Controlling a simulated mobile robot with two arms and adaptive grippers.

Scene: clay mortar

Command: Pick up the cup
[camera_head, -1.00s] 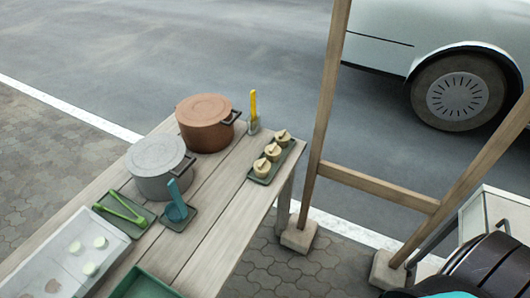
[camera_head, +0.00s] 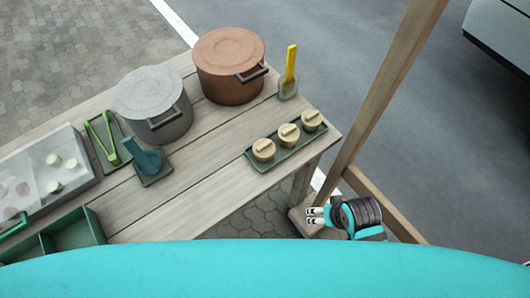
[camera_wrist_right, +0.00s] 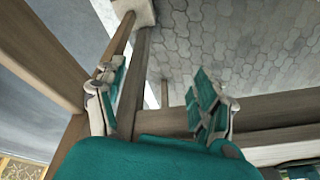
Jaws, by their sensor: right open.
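Three small cream cups with lids or bars on top stand in a row on a narrow green tray; the left cup (camera_head: 264,150), the middle cup (camera_head: 289,134) and the right cup (camera_head: 312,120) are near the table's right end. I cannot tell which one is the task's cup. My right gripper (camera_head: 314,216) is beyond the table's right end, below and right of the tray, apart from the cups. The right wrist view shows its fingers (camera_wrist_right: 160,85) spread and empty, with paving and wooden beams beyond. My left gripper is not in view.
The wooden table (camera_head: 215,150) carries a copper pot (camera_head: 230,75), a grey pot (camera_head: 155,105), a teal ladle (camera_head: 143,158), green tongs (camera_head: 107,138) and a yellow-handled utensil (camera_head: 289,70). A wooden post (camera_head: 385,90) stands close to my right gripper. Bare planks lie left of the tray.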

